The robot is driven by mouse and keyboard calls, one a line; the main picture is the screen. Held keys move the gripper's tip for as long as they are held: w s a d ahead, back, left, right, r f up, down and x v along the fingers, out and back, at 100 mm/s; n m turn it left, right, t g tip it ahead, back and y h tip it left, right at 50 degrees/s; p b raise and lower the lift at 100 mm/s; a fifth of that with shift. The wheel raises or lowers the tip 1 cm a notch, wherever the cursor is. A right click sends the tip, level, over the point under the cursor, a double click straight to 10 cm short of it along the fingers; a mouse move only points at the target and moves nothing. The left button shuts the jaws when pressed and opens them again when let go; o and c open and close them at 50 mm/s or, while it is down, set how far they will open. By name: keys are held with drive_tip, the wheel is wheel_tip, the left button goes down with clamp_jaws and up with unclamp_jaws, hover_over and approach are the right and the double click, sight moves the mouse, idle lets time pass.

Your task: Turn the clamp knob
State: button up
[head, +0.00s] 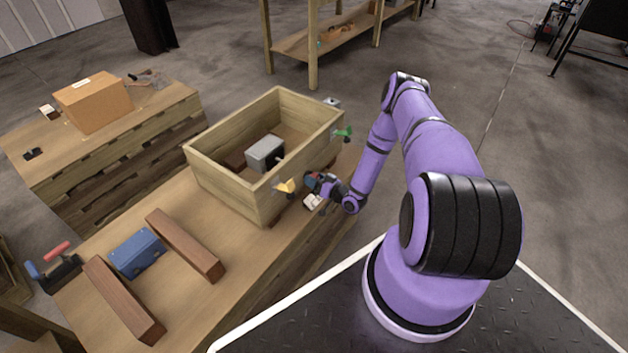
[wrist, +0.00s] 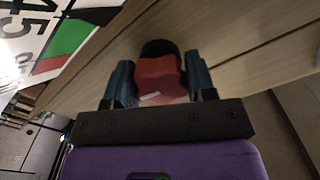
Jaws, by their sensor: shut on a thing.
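My gripper (head: 318,183) is at the near wall of the wooden box (head: 236,180). In the wrist view its two blue fingers (wrist: 158,78) stand on either side of a red knob (wrist: 158,77) with a dark round part at its far end. The fingers are shut on this red knob. In the head view the red knob is mostly hidden by my gripper. A yellow knob (head: 285,187) is on the box wall left of my gripper, and a green knob (head: 343,133) is farther along to the right.
A marked dial plate (wrist: 60,40) with green and red areas lies beside the knob. A grey block (head: 264,153) sits inside the box. Brown bars (head: 186,245) and a blue block (head: 136,252) lie on the bench to the left. A cardboard box (head: 93,100) stands behind.

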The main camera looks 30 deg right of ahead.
idle(0.4)
drive_tip(key=o, duration=0.9)
drive_tip(key=shift+s, duration=0.1)
drive_tip(key=v, duration=1)
drive_tip(key=shift+s+d, duration=0.15)
drive_tip(key=shift+s, duration=0.15)
